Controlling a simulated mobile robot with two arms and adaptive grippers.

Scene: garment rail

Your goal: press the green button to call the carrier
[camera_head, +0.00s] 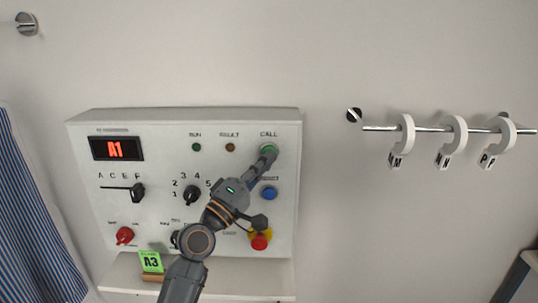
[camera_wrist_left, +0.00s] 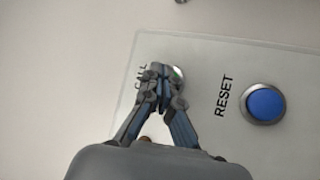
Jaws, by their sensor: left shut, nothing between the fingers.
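The green button (camera_head: 268,149) sits under the word CALL at the upper right of the white control panel (camera_head: 215,127). My left gripper (camera_head: 267,156) is shut and empty, with its fingertips at the green button, partly covering it. In the left wrist view the shut fingertips (camera_wrist_left: 160,72) lie over the button, and only part of its metal rim (camera_wrist_left: 178,72) shows. Whether the fingertips touch or press the button cannot be told. The display (camera_head: 115,148) reads A1 in red. My right gripper is not in view.
A blue RESET button (camera_head: 269,193) is just below; it also shows in the left wrist view (camera_wrist_left: 265,103). A red stop button (camera_head: 260,242), a red knob (camera_head: 124,236) and black selectors are lower. A green A3 card (camera_head: 151,261) stands below. A rail (camera_head: 430,129) with lettered hooks is right.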

